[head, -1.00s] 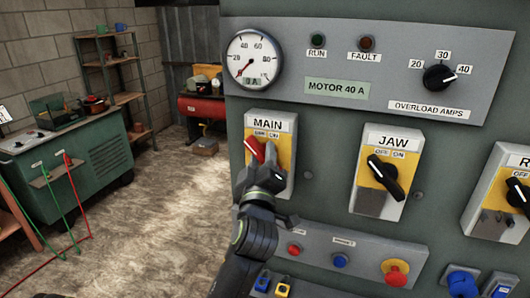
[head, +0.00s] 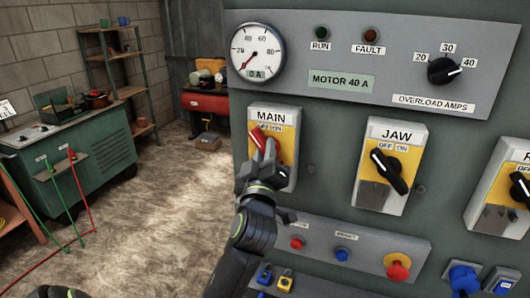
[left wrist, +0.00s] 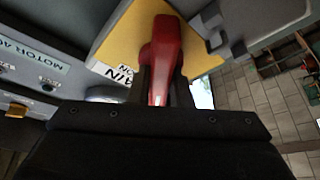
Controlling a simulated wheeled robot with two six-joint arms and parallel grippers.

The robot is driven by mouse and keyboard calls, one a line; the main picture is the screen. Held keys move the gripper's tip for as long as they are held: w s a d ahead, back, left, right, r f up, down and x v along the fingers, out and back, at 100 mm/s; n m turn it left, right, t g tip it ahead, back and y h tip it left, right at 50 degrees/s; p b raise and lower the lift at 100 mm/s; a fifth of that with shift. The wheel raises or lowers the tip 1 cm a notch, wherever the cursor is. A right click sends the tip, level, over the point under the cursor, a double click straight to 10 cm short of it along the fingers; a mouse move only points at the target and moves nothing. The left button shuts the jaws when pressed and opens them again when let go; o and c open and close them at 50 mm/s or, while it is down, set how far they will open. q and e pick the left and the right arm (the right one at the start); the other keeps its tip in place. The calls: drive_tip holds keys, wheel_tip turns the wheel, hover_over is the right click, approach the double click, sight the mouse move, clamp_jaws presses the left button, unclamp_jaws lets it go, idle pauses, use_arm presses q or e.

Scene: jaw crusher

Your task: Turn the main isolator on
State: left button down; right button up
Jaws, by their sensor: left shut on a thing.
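The main isolator (head: 285,124) is a grey box with a yellow plate, labelled MAIN with OFF and ON marks, on the green panel. Its red handle (head: 257,136) slants up and to the left, towards the OFF side. My left gripper (head: 264,155) is at the handle, its fingers covering the lower part. In the left wrist view the red handle (left wrist: 161,60) stands between the two dark fingers (left wrist: 160,88), which are closed on it. The lower plate is hidden behind the gripper. My right gripper is not in view.
The jaw isolator (head: 390,165), with a black handle, is to the right. Below are a red button (head: 297,243), a blue button (head: 342,254) and an emergency stop (head: 397,266). The ammeter (head: 257,52) reads 0 A. Open floor (head: 160,220) lies to the left.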

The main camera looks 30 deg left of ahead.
use_arm(q)
drive_tip(key=m+t+h, duration=0.1)
drive_tip(key=m, duration=0.2)
drive_tip(key=shift+m+h, duration=0.3)
drive_tip(key=shift+m, duration=0.1)
drive_tip(key=shift+m+t+h, duration=0.5)
drive_tip(key=shift+m, duration=0.7)
drive_tip(key=m+h+p, duration=0.1)
drive_tip(key=m+h, duration=0.1)
drive_tip(key=m, duration=0.2)
drive_tip(key=shift+r+t, duration=0.1)
drive_tip(key=shift+t, duration=0.3)
drive_tip(key=m+h+p, duration=0.1)
drive_tip(key=m, duration=0.1)
drive_tip(key=shift+r+m, duration=0.1)
drive_tip(key=shift+m, duration=0.3)
drive_tip(key=m+h+p, duration=0.2)
drive_tip(key=m+p, duration=0.1)
drive_tip(key=m, duration=0.1)
drive_tip(key=m+h+p, duration=0.3)
drive_tip(key=m+p, duration=0.1)
drive_tip(key=m, duration=0.1)
drive_tip(key=shift+r, duration=0.1)
drive_tip(key=shift+d+f+m+g+h+p, duration=0.1)
drive_tip(key=shift+f+m+g+h+p, duration=0.2)
drive_tip(key=shift+m+p, duration=0.6)
